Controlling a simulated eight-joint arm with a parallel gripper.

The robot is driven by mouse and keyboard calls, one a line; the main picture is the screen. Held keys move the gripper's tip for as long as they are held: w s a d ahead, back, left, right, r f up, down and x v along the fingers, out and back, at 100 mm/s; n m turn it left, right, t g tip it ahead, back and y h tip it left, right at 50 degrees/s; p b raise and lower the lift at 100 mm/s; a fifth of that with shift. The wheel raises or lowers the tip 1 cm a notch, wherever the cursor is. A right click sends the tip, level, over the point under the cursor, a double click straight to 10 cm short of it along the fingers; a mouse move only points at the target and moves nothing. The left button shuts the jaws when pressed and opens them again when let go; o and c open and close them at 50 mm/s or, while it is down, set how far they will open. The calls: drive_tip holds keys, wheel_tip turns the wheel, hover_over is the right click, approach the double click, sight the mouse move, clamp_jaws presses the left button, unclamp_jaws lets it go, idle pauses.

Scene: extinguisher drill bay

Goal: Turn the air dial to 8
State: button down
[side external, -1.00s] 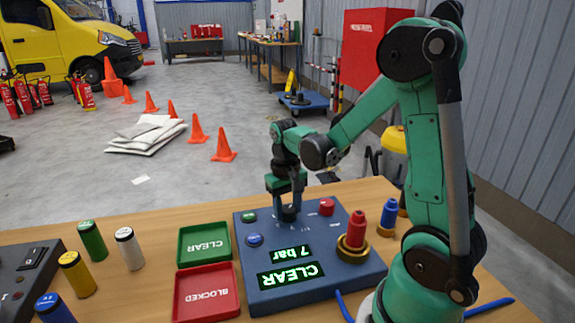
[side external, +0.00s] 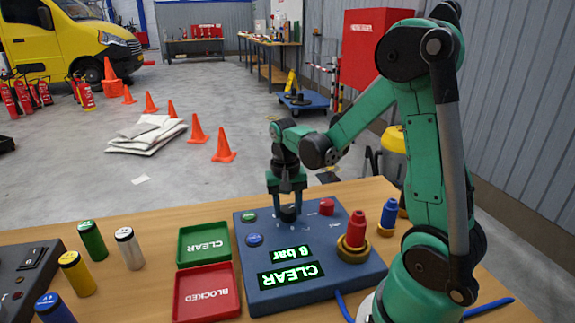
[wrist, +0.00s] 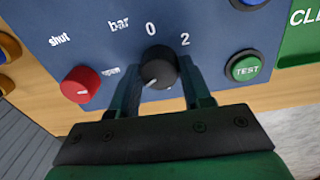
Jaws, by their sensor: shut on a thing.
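The air dial (wrist: 158,68) is a black knob on the blue control panel (side external: 336,271). It also shows in the side external view (side external: 289,213), partly hidden under my gripper. My gripper (wrist: 160,88) points down at the dial with a finger on either side, shut on it. In the side external view my gripper (side external: 288,203) stands over the panel's far part. The upper display (side external: 291,256) reads "8 bar" in green. The lower display (side external: 291,275) reads "CLEAR". In the wrist view, "0" and "2" show beside the dial; the other numbers are hidden.
A red knob (wrist: 81,84) marked "shut" and "open" and a green TEST button (wrist: 244,67) flank the dial. A red cylinder (side external: 356,229) stands on the panel. Green CLEAR (side external: 204,259) and red BLOCKED (side external: 206,309) trays lie left of the panel, with several coloured cylinders beyond.

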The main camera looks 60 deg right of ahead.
sight(286, 209)
drive_tip(key=shift+c, duration=2)
unclamp_jaws()
drive_tip(key=shift+w+a+r, duration=0.1)
drive_tip(key=shift+r, duration=2.7)
drive_tip(key=s+a+r+n+t, duration=0.1)
drive_tip(key=a+r+n+t, duration=0.2)
drive_tip(key=a+n+t, duration=0.4)
drive_tip(key=a+n, duration=0.3)
drive_tip(key=a, duration=0.3)
drive_tip(key=shift+s+a+r+t, duration=0.15)
drive_tip(key=shift+a+r+t, duration=0.05)
drive_tip(key=shift+t, duration=0.1)
